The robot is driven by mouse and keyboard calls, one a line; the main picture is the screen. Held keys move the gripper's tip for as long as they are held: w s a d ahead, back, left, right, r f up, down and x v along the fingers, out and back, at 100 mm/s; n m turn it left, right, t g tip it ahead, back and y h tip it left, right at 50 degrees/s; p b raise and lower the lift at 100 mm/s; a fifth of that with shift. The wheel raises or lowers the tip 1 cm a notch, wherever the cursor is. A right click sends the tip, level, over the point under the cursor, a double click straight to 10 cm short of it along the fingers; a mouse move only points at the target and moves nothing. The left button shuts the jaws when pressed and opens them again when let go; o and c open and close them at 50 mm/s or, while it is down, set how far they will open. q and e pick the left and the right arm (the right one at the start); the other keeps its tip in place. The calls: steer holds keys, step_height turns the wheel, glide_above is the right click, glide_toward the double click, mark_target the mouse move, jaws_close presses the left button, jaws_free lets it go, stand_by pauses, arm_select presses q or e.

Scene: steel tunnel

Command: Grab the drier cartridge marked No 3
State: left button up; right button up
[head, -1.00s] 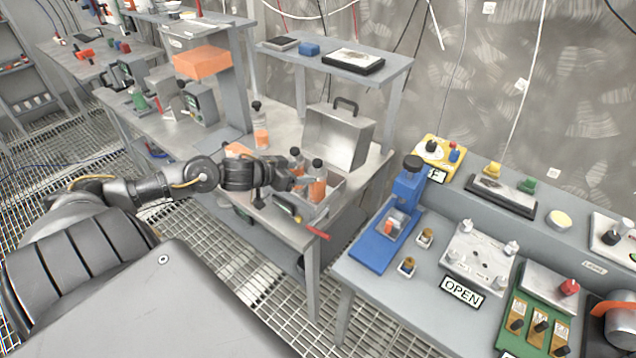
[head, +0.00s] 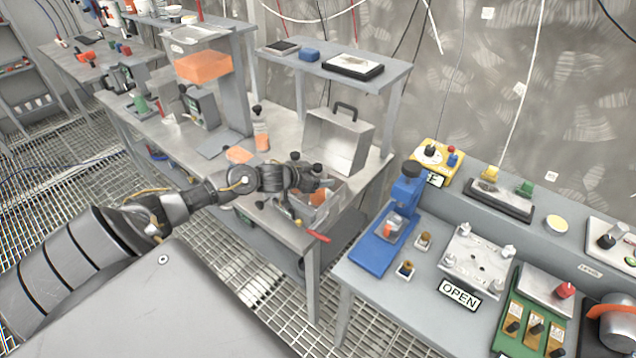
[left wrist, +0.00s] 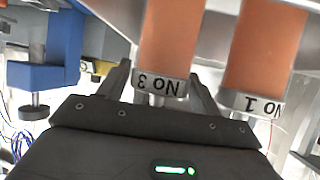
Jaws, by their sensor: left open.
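The cartridge marked No 3 (left wrist: 168,40) is an orange cylinder with a metal band, seen upside down in the left wrist view. My left gripper (left wrist: 165,92) is open, with one finger on each side of its banded end; I cannot tell whether they touch it. A like cartridge marked No 1 (left wrist: 265,50) stands beside it, outside the fingers. In the head view my left gripper (head: 326,184) is over the open metal case (head: 345,190), and partly hides the orange cartridges in it. My right gripper is not in view.
Another orange cartridge (head: 261,130) stands on the bench behind. The case's raised lid (head: 336,138) is just behind the gripper. A blue press (head: 398,215) and a panel bench with an OPEN sign (head: 459,293) are at the right.

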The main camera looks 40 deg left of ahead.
arm_select(q)
steer(key=shift+w+d+f, duration=0.1)
steer(key=shift+w+f, duration=0.25)
steer(key=shift+w, duration=0.3)
steer(key=c, duration=0.8)
steer(key=shift+c, duration=0.8)
steer(key=shift+r, duration=0.15)
steer(key=shift+r, duration=0.5)
steer(key=s+a+r+b, duration=0.2)
steer(key=s+a+r, duration=0.7)
steer(key=s+r, duration=0.1)
steer(key=shift+s+a+r, duration=0.15)
steer(key=shift+a+r, duration=0.1)
steer(key=shift+r, duration=0.65)
